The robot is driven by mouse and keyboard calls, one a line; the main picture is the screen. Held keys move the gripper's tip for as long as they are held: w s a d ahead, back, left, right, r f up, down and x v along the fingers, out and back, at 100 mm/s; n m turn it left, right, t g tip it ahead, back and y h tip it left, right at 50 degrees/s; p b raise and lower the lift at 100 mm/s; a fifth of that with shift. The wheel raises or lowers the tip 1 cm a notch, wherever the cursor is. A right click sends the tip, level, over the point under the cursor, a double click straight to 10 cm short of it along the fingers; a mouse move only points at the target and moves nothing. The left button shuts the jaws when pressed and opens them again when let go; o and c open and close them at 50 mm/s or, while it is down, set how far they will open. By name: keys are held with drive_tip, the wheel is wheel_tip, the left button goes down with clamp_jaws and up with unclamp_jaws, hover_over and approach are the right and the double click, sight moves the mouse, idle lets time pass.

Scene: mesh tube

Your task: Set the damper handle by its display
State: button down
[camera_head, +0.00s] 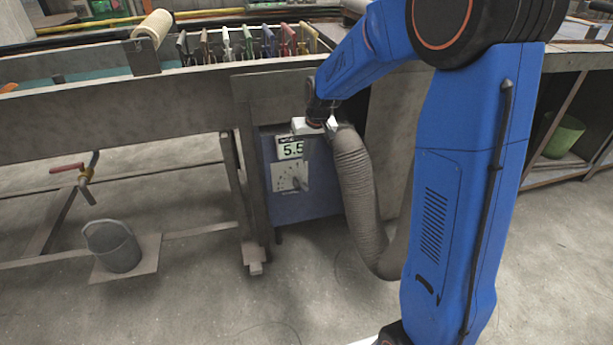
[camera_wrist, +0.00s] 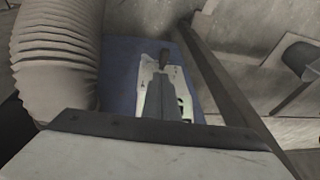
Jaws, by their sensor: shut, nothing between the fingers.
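A blue box (camera_head: 290,208) stands under the bench. Its display (camera_head: 291,149) reads 5.5 in the head view. Below the display is a pale dial plate (camera_head: 280,181) with a small dark damper handle (camera_head: 297,183). In the wrist view the dark handle (camera_wrist: 168,57) shows at the far end of the pale plate (camera_wrist: 186,100). My gripper (camera_wrist: 165,75) is shut and empty, its grey fingers in front of the plate and hiding part of it. In the head view my white gripper body (camera_head: 311,125) is just above the display. Contact with the handle is not visible.
A ribbed grey hose (camera_head: 356,180) hangs right beside the box. A wooden bench leg (camera_head: 250,190) stands to its left. A grey bucket (camera_head: 113,247) and a red-handled tap (camera_head: 70,167) are further left. The floor in front is clear.

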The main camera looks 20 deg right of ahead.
hover_over(298, 183)
drive_tip(key=s, duration=0.2)
drive_tip(key=f, duration=0.7)
drive_tip(key=d+f, duration=0.1)
drive_tip(key=f, duration=0.3)
drive_tip(key=shift+w+f, duration=0.25)
drive_tip(key=shift+f, duration=0.1)
drive_tip(key=shift+a+f, duration=0.25)
drive_tip(key=shift+f, duration=0.3)
drive_tip(key=shift+a+f, duration=0.35)
drive_tip(key=shift+a, duration=0.5)
drive_tip(key=shift+d, duration=0.2)
drive_tip(key=shift+d+r, duration=0.4)
drive_tip(key=shift+d, duration=0.25)
